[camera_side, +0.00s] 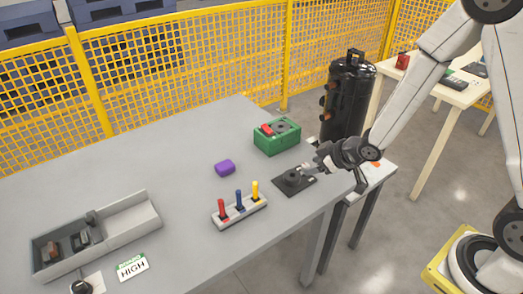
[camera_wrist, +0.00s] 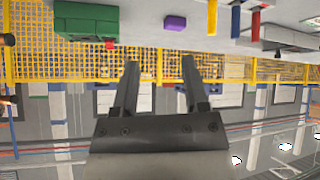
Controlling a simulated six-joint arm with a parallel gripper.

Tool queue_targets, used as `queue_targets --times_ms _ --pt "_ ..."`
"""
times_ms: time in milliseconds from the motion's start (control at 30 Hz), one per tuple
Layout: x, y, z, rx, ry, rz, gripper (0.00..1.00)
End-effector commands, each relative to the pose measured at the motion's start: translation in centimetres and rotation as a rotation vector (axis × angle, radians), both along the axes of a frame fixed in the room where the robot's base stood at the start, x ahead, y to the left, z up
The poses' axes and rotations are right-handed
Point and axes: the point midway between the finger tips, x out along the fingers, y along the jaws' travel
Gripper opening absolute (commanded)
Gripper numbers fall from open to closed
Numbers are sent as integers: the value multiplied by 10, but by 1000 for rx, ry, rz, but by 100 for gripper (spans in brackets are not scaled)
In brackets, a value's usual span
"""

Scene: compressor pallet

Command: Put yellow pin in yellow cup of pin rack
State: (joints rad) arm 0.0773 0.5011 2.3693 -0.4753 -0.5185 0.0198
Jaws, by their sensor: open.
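The yellow pin (camera_side: 255,190) stands upright at the right end of the white pin rack (camera_side: 240,214). The blue pin (camera_side: 238,199) is in the middle and the red pin (camera_side: 221,208) at the left end. The cup colours are too small to tell. In the wrist view, the yellow pin (camera_wrist: 256,22) and blue pin (camera_wrist: 236,20) show at the upper right. My gripper (camera_side: 308,168) is open and empty, above and beside the dark plate, right of the rack and apart from it. Its open fingers (camera_wrist: 160,64) show nothing between them.
A dark plate with a round part (camera_side: 293,182) lies near the table edge. A green box (camera_side: 277,137) and a purple block (camera_side: 225,168) stand behind. A grey tray (camera_side: 130,218) and a HIGH sign (camera_side: 132,267) are at left. A black tank (camera_side: 347,95) stands beyond the table.

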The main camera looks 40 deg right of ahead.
Motion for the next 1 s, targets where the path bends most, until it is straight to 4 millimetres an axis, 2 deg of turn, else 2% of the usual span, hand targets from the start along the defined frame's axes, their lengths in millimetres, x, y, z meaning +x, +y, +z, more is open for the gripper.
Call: queue_targets --times_ms 300,600,800,1000 --pt "-53 -18 33 -53 244 -220 57" --pt "-114 -13 54 -14 471 -358 57" --pt "-132 -8 60 7 538 -387 57" --pt "-134 -8 60 8 547 -389 57"
